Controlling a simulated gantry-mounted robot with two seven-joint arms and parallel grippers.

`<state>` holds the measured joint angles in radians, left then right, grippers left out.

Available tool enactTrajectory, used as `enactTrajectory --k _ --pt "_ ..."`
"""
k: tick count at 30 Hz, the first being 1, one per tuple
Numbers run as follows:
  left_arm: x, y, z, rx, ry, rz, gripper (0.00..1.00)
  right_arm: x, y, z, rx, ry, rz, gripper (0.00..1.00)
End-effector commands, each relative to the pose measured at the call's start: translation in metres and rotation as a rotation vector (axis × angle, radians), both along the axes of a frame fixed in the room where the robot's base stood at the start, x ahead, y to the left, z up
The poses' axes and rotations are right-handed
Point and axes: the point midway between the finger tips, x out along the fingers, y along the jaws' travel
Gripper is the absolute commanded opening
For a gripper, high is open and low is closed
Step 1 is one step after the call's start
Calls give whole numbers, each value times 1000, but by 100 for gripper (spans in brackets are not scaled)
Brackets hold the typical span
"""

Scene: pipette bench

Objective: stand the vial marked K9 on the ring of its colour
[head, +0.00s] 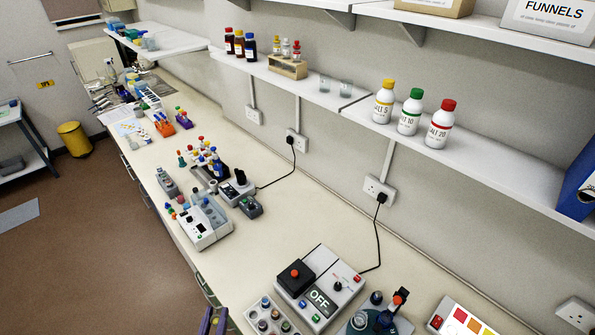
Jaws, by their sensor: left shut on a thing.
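My left gripper (213,321) shows at the bottom edge, cut off by the frame, beside the bench's front edge. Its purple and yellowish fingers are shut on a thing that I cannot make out. A pale rack with several small vials (269,314) stands just right of it. No K9 mark can be read at this size, so I cannot tell which vial bears it. No coloured rings can be made out. My right gripper is not in view.
A grey device reading OFF (320,288) stands right of the rack. A white block with tubes (204,231) and small instruments (238,188) stand farther back. The bench between block and device is clear.

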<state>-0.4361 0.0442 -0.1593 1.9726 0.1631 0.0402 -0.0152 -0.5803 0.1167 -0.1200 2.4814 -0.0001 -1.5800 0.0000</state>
Motion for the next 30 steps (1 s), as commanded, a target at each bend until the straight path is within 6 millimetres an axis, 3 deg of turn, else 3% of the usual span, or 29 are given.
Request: enactTrajectory --k 6,11,15,19,24,30 --pt "-1 -6 1 0 1 -22 1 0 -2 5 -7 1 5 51" --pt "-5 -30 -23 2 4 -120 1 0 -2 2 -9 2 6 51" --pt "5 -54 -72 5 -1 -266 1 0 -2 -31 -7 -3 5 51" --pt "22 -66 -108 6 -3 -377 1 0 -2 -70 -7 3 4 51" --pt "47 -68 -147 6 -4 -482 1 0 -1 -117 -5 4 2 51" --pt "79 -59 -173 4 -2 -549 1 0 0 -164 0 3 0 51"
